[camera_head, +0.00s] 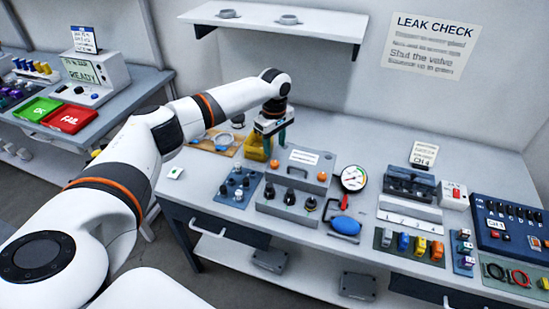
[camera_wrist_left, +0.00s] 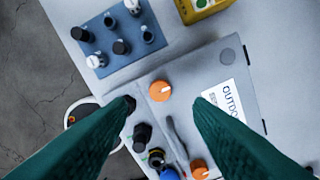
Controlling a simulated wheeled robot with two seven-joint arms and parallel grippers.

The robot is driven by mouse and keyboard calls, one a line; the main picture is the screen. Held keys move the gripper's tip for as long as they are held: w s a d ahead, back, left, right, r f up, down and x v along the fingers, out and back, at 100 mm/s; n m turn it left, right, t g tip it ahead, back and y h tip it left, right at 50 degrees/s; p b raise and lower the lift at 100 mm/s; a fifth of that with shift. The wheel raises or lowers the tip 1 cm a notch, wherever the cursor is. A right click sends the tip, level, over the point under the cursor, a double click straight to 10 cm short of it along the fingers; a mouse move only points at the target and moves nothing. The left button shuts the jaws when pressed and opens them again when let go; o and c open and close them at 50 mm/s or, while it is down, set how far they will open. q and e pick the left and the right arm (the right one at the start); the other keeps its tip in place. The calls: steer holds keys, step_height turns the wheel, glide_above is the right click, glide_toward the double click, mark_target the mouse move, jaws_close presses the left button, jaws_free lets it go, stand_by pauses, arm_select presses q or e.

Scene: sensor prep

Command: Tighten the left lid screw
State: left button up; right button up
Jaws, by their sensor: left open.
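The grey sensor box (camera_head: 292,178) sits on the workbench with a white label on its lid. Its left orange lid screw (camera_head: 274,163) is near the lid's left end, and the right orange screw (camera_head: 322,176) is at the other end. In the wrist view the left screw (camera_wrist_left: 160,91) lies between and just beyond the green fingertips, with the right screw (camera_wrist_left: 199,171) lower down. My left gripper (camera_head: 272,138) is open and empty, pointing down above the left screw, apart from it; it fills the lower wrist view (camera_wrist_left: 162,108). My right gripper is not in view.
Black glands (camera_head: 289,196) line the box's front. A blue mat with connectors (camera_head: 246,196) lies to its left, and a yellow box (camera_head: 254,150) stands behind. A pressure gauge (camera_head: 353,178) and a blue bulb (camera_head: 346,225) are to the right.

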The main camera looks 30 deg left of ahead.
mark_target(274, 162)
arm_select(q)
step_height(274, 162, down, 7)
stand_by(0.3)
